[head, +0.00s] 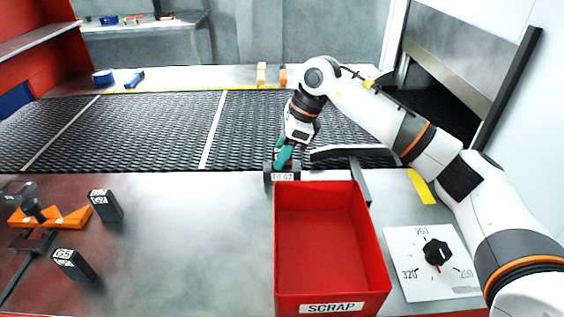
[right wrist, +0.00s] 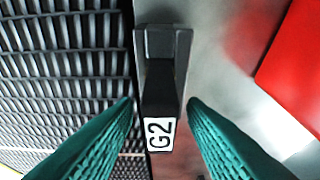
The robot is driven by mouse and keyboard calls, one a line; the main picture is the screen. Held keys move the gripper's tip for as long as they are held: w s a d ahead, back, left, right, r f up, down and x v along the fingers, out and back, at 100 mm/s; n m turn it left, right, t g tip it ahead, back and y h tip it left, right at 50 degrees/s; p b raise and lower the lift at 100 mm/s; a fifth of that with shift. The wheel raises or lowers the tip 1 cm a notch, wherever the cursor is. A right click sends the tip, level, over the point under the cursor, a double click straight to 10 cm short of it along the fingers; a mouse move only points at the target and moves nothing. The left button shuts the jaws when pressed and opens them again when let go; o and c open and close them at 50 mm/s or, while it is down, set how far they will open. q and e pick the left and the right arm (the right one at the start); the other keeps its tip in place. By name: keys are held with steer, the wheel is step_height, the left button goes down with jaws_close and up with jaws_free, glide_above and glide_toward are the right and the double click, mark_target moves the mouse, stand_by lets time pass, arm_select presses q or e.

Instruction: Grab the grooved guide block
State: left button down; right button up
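A dark guide block (head: 268,174) with a white label stands at the near edge of the mesh belt, just behind the red bin. In the right wrist view the block (right wrist: 162,88) shows a stepped, notched dark end and a white G2 label. My right gripper (head: 283,160) reaches down over it with teal fingers. In the right wrist view its open fingers (right wrist: 160,103) lie on either side of the block, with a narrow gap visible at each side. The fingers hide part of the block in the head view. My left gripper is not in view.
A red SCRAP bin (head: 333,309) stands right in front of the block. Two dark labelled blocks (head: 105,205) (head: 73,265) stand at left near an orange fixture (head: 62,218). A dial panel (head: 410,283) lies at right. The steel table (head: 190,240) is clear left of the bin.

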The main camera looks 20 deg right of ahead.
jaws_close()
steer(key=shift+r, duration=0.1)
